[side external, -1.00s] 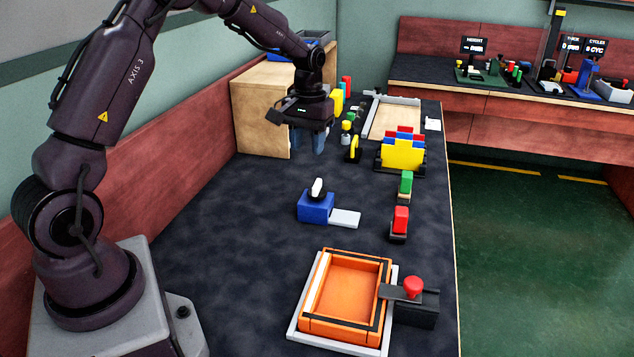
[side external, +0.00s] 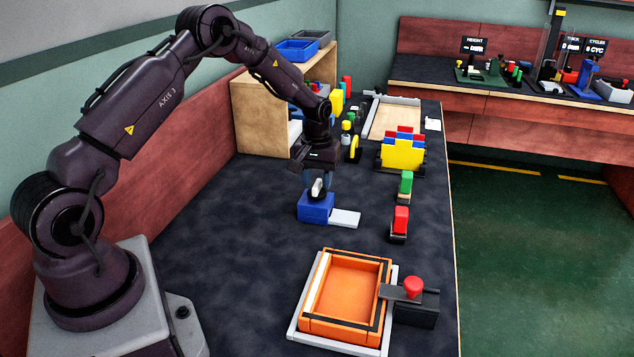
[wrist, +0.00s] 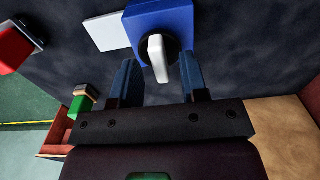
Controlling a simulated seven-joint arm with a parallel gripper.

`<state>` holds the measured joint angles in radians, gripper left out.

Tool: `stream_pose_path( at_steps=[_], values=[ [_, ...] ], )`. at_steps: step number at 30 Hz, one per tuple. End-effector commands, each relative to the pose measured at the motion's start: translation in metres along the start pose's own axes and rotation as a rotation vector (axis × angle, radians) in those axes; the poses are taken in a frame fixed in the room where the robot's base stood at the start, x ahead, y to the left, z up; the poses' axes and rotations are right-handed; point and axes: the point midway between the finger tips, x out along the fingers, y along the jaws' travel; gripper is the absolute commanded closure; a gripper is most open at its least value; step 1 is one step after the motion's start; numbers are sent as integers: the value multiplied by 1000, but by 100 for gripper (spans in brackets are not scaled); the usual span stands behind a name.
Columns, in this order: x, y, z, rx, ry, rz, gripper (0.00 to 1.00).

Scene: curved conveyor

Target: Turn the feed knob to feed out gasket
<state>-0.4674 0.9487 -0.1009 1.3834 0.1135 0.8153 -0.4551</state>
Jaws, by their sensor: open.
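The feed knob is a white lever (side external: 317,187) on a dark round base, set on top of a blue block (side external: 316,212). A flat white plate (side external: 345,218) sticks out from the block's right side. My gripper (side external: 313,181) is pointing down just above the knob, in front of the wooden shelf. In the wrist view, the white knob (wrist: 159,60) lies between and slightly beyond the two blue fingers of my open gripper (wrist: 157,75), with gaps on both sides. The blue block also shows there (wrist: 172,20). I see no gasket that I can identify for sure.
An orange tray (side external: 350,287) on a white base stands nearer the camera, with a red-knobbed clamp (side external: 413,287) beside it. Red (side external: 400,218) and green (side external: 406,184) blocks stand right of the knob. A yellow rack (side external: 402,153) is behind. The dark table left of the block is clear.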

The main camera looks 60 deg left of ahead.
Motion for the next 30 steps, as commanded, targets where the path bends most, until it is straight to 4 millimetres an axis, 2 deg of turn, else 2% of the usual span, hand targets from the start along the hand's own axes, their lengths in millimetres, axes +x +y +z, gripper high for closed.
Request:
stream_pose_path(
  at_steps=[4, 13, 18, 30],
  values=[
    [10, 0, 0, 0, -1, 1, 60],
    [12, 0, 0, 0, 0, 1, 60],
    [12, 0, 0, 0, 0, 1, 99],
    [11, 0, 0, 42, 0, 1, 100]
  ],
)
